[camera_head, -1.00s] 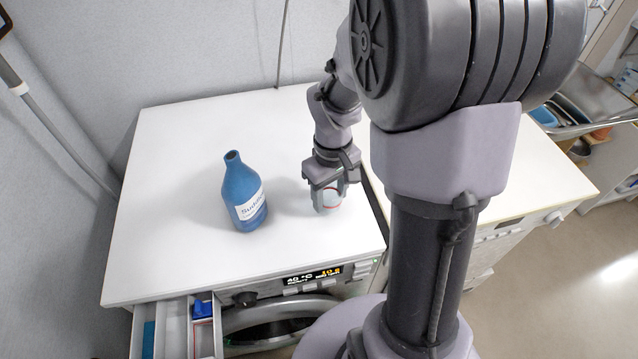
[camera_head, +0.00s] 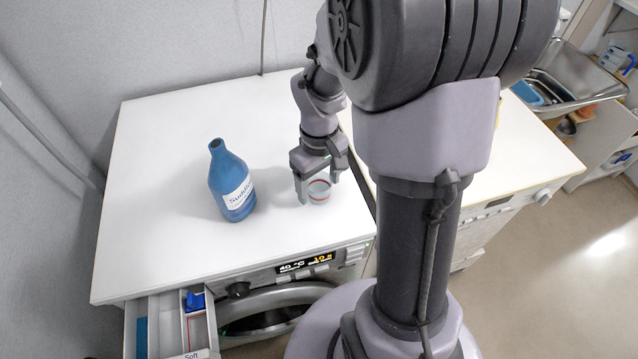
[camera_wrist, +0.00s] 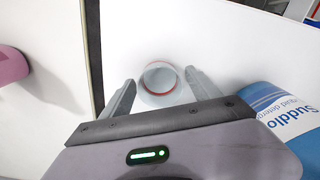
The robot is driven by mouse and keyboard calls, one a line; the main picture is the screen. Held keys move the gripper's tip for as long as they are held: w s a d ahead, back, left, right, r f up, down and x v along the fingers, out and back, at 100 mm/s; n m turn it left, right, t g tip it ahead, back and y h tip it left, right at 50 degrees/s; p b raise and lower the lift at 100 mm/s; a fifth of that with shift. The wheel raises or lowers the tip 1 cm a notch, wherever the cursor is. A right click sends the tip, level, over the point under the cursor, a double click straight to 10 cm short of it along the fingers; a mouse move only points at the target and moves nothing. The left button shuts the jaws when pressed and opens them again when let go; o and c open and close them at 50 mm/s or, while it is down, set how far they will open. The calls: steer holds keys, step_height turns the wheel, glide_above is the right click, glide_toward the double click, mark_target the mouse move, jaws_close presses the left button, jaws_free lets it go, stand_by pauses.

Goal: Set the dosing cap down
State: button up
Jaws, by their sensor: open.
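The dosing cap (camera_head: 319,191) is a small pale, translucent cup with a red ring. It stands upright on the white washer top (camera_head: 150,240), near its front right part. My gripper (camera_head: 319,188) is open around the cap, pointing down from above. In the wrist view the cap (camera_wrist: 161,82) shows between the two spread fingers of my gripper (camera_wrist: 158,92), with a gap at each side. The cap's mouth faces up and it looks empty.
A blue detergent bottle (camera_head: 231,182) without a cap stands left of my gripper. A second white-topped machine (camera_head: 530,160) stands to the right. The back of the washer top is clear.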

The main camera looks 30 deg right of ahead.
step_height(320, 180, up, 11)
steer(key=p, duration=0.5)
steer(key=s+a+r+m+t+y, duration=0.2)
steer(key=s+a+r+m+t, duration=0.3)
steer(key=s+a+r, duration=0.6)
steer(key=a, duration=0.3)
steer(key=shift+s+a+r+m+t, duration=0.25)
steer(key=shift+s+a+m+t, duration=0.05)
steer(key=shift+a+t, duration=0.1)
